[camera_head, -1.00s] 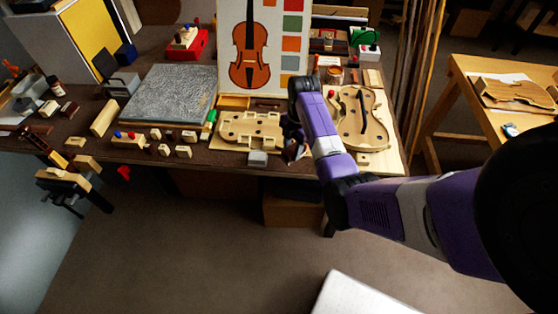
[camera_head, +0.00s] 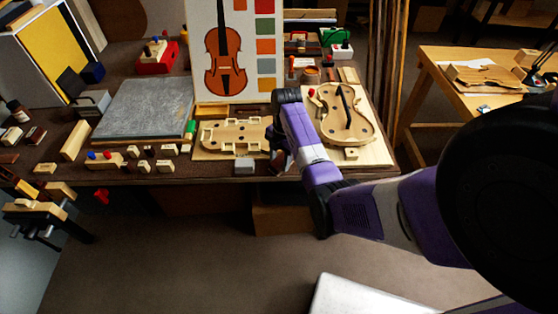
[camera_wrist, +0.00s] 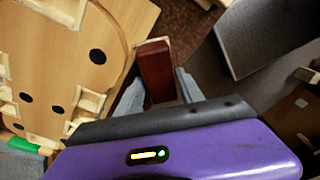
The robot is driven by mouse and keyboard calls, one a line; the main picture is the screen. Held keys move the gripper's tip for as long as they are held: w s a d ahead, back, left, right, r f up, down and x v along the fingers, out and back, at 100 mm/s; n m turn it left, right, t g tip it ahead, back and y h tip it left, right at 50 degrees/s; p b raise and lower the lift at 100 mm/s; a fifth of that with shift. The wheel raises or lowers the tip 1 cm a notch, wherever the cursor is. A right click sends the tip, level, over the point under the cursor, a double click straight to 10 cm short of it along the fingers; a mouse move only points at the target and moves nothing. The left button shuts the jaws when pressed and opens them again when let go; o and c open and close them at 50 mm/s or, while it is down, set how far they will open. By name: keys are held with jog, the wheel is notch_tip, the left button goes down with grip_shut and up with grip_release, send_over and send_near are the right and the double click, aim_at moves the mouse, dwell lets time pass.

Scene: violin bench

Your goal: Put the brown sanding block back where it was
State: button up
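In the wrist view, a reddish-brown block (camera_wrist: 157,68) with a paler end strip stands between the two fingers of my gripper (camera_wrist: 159,88). The fingers lie against its sides, and it looks like the brown sanding block. In the head view my gripper (camera_head: 279,161) is at the bench's front edge, just right of the pale violin mould (camera_head: 235,150). The block is too dark and small there to make out clearly. The mould also fills the left of the wrist view (camera_wrist: 65,75).
A small grey block (camera_head: 244,165) sits by the mould's front. A violin body (camera_head: 333,125) lies on a board to the right. Left are a grey slab (camera_head: 145,108), several small pale and brown blocks (camera_head: 165,166), and a dark brown block (camera_head: 35,136). Floor is open before the bench.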

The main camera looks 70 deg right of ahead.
jog(key=shift+o, duration=0.9)
